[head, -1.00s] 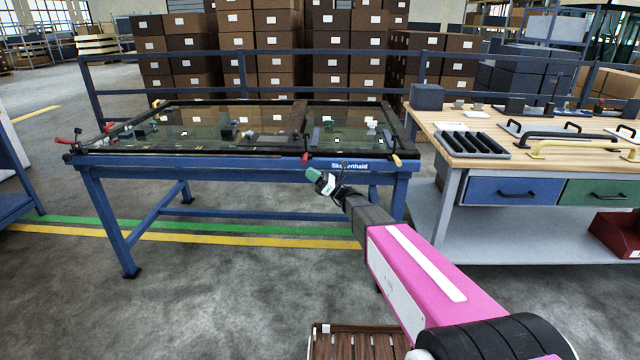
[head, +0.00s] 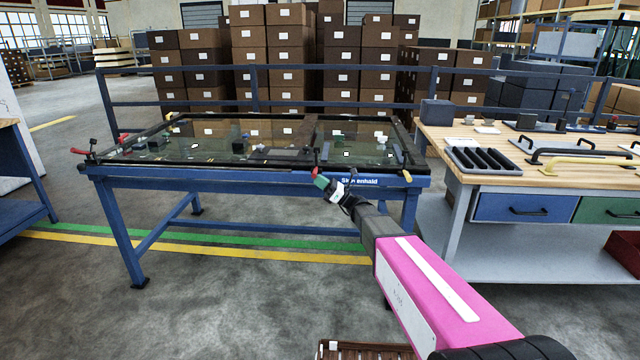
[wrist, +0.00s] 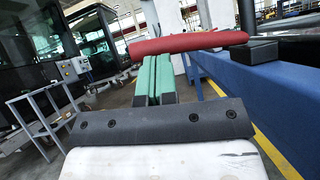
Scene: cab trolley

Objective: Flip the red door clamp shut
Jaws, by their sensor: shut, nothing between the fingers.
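A red clamp handle (head: 315,172) is at the front edge of the blue table frame (head: 250,176), left of the lettering. In the wrist view the red handle (wrist: 190,43) runs crosswise just past the green fingertips, with a dark block at its right end. My gripper (head: 320,182) is shut and empty, its green fingers together, right at this handle. It also shows in the wrist view (wrist: 154,78). I cannot tell whether the fingertips touch the handle. Most of the clamp's base is hidden. Other red handles sit at the left corner (head: 80,151) and left side (head: 122,138).
A glazed black door frame (head: 210,161) lies on the blue table. A yellow handle (head: 407,176) is at its front right corner. A wooden-topped workbench (head: 459,134) with trays stands to the right. Stacked brown boxes and a blue railing are behind.

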